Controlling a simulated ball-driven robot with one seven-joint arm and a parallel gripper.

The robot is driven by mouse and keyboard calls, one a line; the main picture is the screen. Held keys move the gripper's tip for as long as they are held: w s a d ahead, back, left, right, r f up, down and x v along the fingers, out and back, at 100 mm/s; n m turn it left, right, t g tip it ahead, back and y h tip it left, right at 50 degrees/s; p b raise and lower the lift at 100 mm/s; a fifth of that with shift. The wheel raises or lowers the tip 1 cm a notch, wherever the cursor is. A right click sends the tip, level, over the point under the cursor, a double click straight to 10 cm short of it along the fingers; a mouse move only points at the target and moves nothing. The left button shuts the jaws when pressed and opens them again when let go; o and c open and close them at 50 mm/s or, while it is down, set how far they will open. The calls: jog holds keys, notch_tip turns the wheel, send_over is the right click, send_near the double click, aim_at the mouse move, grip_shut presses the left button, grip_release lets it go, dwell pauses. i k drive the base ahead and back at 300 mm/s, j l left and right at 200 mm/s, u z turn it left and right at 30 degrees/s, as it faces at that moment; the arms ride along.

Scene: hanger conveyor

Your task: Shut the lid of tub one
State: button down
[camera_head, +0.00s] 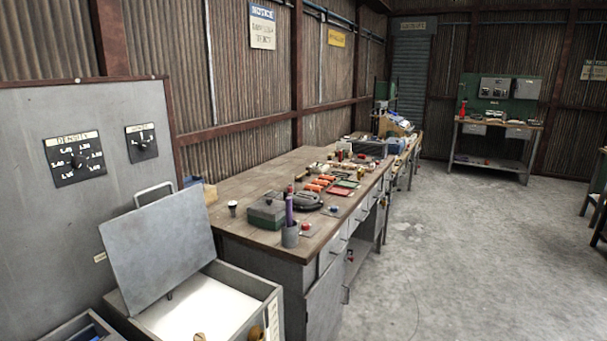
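A grey tub (272,300) stands at the lower left, its front cut off by the bottom edge of the picture. Its flat grey lid (160,245) is raised and leans back toward the grey panel behind, with a bar handle (154,187) at its upper edge. The inside of the tub (200,305) looks white. Small brownish shapes (257,332) show at its front right, too cut off to name. I cannot read a number on the tub. My gripper is not in view.
A grey panel with a density dial (74,158) stands behind the tub. Another bin (85,328) is partly visible at the bottom left. A cluttered workbench (250,190) stands right of the tub. Concrete floor (470,260) is clear on the right.

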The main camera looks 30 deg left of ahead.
aim_at(152, 249)
jog(key=i+z, duration=0.25)
jog(key=i, duration=1.5)
jog(key=i+l+u, duration=0.15)
jog(key=i+u, duration=0.3)
jog(key=i, duration=0.15)
jog(key=i+l+u, duration=0.4)
jog(key=i, duration=0.2)
jog(key=i+l+u, duration=0.45)
jog(key=i+l, duration=0.05)
